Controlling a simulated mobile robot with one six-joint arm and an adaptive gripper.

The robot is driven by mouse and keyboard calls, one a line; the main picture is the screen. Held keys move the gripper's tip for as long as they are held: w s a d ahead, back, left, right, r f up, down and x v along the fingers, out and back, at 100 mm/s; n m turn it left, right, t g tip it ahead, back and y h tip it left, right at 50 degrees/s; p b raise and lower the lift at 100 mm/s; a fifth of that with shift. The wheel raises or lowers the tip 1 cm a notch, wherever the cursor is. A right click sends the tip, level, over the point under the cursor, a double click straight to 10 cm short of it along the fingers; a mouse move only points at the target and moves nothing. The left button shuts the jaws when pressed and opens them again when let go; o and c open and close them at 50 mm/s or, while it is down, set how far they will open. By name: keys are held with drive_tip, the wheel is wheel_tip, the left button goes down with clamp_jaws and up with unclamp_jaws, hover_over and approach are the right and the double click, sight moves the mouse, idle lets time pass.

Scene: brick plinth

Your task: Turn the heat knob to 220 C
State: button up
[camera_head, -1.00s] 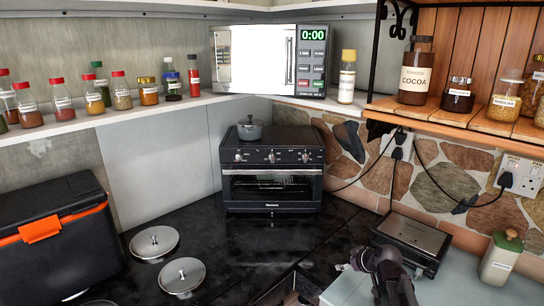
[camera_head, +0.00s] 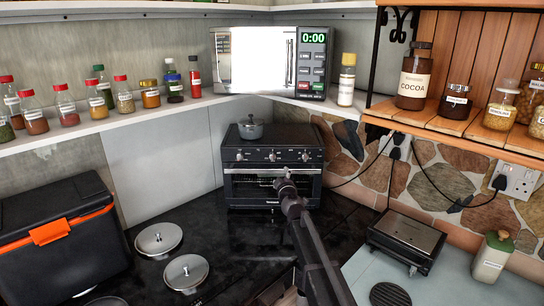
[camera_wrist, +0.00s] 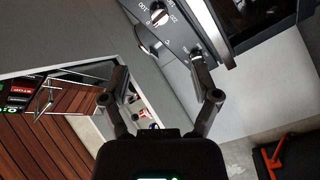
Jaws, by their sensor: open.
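The black toaster oven (camera_head: 272,140) stands on the dark counter with a row of three knobs (camera_head: 272,156) across its upper front. Their markings are too small to read in the head view. In the wrist view, a pale knob (camera_wrist: 158,16) with numbers around it, seemingly including 100 and 220, shows on the dark panel near the top edge. Its exact setting is unclear. My gripper (camera_head: 285,180) is in front of the oven door, below the knobs. In the wrist view my gripper (camera_wrist: 160,75) has its fingers spread and nothing between them; the numbered knob appears beyond them.
A grey pot (camera_head: 250,130) sits on the oven. A microwave (camera_head: 270,62) is on the shelf above. Pot lids (camera_head: 158,239) lie on the counter at left. A black grill (camera_head: 407,236) stands at right, and a cable runs beside the oven.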

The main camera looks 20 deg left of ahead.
sight(273, 158)
drive_tip(key=shift+w+a+r+t+h, duration=0.15)
drive_tip(key=shift+a+h, duration=0.05)
drive_tip(key=shift+a, duration=0.25)
drive_tip(key=shift+w+a+r+t+h, duration=0.1)
drive_tip(key=shift+a+t+h, duration=0.1)
drive_tip(key=shift+a, duration=0.25)
drive_tip(key=x, duration=1.3)
drive_tip(key=shift+w+a+f, duration=0.15)
drive_tip(key=shift+w+a, duration=0.1)
drive_tip(key=shift+w, duration=0.05)
clamp_jaws()
